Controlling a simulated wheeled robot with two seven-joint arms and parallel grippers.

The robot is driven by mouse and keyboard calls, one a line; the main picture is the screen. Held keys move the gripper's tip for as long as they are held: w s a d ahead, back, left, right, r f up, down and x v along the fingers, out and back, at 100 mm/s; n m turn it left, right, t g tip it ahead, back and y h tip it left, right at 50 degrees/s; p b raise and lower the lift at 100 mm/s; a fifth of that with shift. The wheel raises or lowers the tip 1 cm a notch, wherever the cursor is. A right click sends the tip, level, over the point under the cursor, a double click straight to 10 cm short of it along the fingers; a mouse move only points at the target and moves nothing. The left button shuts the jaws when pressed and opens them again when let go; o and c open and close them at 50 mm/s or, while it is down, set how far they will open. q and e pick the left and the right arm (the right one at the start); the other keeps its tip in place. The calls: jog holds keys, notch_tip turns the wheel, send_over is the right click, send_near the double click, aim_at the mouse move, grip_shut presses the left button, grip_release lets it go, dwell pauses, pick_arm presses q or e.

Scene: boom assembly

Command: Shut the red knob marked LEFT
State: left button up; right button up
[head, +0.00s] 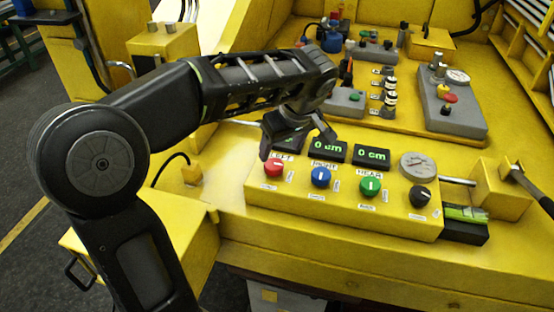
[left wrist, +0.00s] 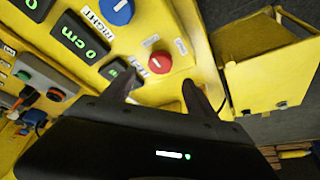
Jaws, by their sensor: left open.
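The red knob (head: 274,168) marked LEFT is at the left end of the yellow control panel's row of knobs. My left gripper (head: 298,143) is open and empty, just above and behind the red knob in the head view. In the left wrist view the red knob (left wrist: 160,62) shows beyond and between the two open fingertips (left wrist: 160,90), apart from them. The knob's exact turn angle is too small to tell. My right gripper is not in view.
A blue knob (head: 320,177), a green knob (head: 370,186) and a black knob (head: 419,196) stand to the right of the red one. Displays (head: 371,155) reading 0 cm sit behind them. A grey round cap (head: 418,166) is at the panel's right.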

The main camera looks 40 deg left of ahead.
aim_at(274, 164)
pick_arm(q)
jog(key=p+x, duration=0.1)
jog(key=x, duration=0.6)
jog(key=shift+a+f, duration=0.2)
jog(key=shift+f, duration=0.15)
jog(key=c, duration=1.4)
